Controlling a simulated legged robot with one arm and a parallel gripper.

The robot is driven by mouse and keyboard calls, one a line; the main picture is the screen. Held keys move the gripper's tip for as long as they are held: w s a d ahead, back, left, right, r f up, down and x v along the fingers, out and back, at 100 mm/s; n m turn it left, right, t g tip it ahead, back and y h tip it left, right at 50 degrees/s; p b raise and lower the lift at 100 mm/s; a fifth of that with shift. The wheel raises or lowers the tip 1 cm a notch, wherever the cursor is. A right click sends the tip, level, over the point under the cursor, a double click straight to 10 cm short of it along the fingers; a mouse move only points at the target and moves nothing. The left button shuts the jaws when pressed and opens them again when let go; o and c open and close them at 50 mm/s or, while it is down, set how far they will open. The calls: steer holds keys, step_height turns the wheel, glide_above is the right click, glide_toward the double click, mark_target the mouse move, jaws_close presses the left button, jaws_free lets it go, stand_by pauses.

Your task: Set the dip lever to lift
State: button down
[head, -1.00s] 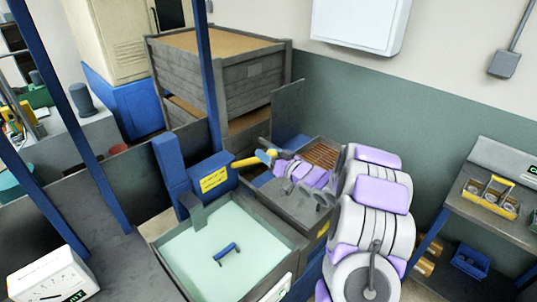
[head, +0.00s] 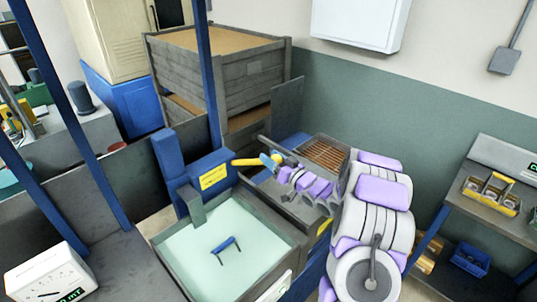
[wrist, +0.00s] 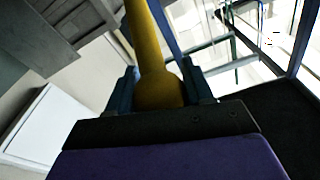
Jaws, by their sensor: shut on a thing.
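The yellow lever (head: 245,161) sticks out to the right from the blue housing (head: 213,175), which bears a yellow label whose text I cannot read. It lies almost level. My gripper (head: 270,161) is at the lever's outer end, shut on it. In the wrist view the yellow lever (wrist: 150,45) stands between the two dark blue fingers of my gripper (wrist: 160,88), its rounded end close to the palm. My arm reaches in from the right.
A tank (head: 185,252) of pale green liquid with a blue handle (head: 224,248) stands in front of the housing. A grey bin with a brown grate (head: 323,152) is behind my forearm. Blue posts (head: 209,75) rise nearby. A shelf (head: 500,223) stands at right.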

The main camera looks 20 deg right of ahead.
steer(key=s+d+f+b, duration=0.1)
steer(key=s+f, duration=0.1)
steer(key=f, duration=0.5)
steer(key=s+d+f+b, duration=0.1)
steer(key=s+f, duration=0.2)
steer(key=f, duration=0.5)
steer(key=shift+f, duration=0.1)
steer(key=c, duration=0.8)
jaws_free()
steer(key=shift+c, duration=0.2)
steer(key=o, duration=0.4)
steer(key=shift+d, duration=0.1)
steer(key=shift+c, duration=0.2)
steer(key=v, duration=1.7)
steer(key=shift+d+f+p, duration=0.15)
steer(key=shift+f+p, duration=0.2)
steer(key=shift+p, duration=0.1)
steer(key=shift+c, duration=0.2)
